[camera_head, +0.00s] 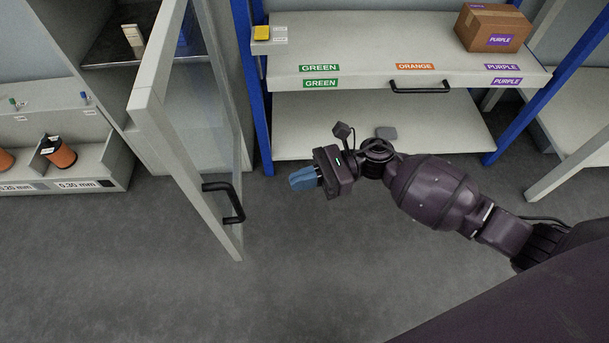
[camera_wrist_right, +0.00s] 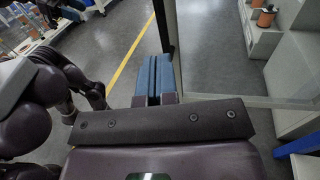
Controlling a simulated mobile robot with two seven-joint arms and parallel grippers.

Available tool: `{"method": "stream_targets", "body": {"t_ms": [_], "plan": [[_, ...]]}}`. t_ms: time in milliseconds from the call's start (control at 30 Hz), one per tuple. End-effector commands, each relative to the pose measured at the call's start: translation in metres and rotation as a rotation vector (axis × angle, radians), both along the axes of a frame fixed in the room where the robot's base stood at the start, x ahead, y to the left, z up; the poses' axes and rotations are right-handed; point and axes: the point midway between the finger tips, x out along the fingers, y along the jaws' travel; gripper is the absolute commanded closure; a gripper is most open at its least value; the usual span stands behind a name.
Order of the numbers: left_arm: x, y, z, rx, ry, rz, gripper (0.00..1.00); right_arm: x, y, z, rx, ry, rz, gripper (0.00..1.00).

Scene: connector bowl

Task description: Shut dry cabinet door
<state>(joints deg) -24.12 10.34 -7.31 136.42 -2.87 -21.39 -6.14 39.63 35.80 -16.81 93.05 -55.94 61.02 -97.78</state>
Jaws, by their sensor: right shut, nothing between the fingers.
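The dry cabinet door (camera_head: 160,120) has a pale frame with a clear pane and stands swung open at the left of the head view. Its black handle (camera_head: 236,203) is on the side facing my right arm. The dry cabinet (camera_head: 85,30) behind it is open, with a dark shelf inside. My right gripper (camera_head: 303,179) has blue fingers, shut and empty, to the right of the handle and apart from it. In the right wrist view the shut fingers (camera_wrist_right: 154,80) point along the floor, and the door's glass pane (camera_wrist_right: 225,50) is to their right. My left gripper does not show.
A shelf rack (camera_head: 390,60) with blue posts and colour labels stands behind my right arm, holding a cardboard box (camera_head: 493,27) and a yellow item (camera_head: 262,33). An open bin shelf (camera_head: 60,125) with orange spools (camera_head: 59,152) is at the left. The grey floor (camera_head: 300,270) in front is clear.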

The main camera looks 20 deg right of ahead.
Motion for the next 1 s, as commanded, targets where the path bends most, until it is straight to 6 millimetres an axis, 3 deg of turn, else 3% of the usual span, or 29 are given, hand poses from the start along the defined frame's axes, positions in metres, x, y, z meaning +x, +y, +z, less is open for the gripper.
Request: {"method": "stream_targets", "body": {"t_ms": [200, 500, 700, 1000], "plan": [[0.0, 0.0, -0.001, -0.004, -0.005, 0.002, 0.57, 0.001, 0.04, 0.0, 0.004, 0.002, 0.001, 1.0], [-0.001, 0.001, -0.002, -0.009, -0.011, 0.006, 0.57, 0.003, 0.085, 0.0, 0.003, 0.004, 0.0, 1.0], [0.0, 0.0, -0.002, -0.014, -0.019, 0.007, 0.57, 0.004, 0.099, 0.0, 0.001, 0.004, -0.002, 1.0], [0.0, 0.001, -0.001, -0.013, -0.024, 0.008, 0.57, 0.004, 0.101, 0.0, 0.001, 0.004, -0.002, 1.0]]}}
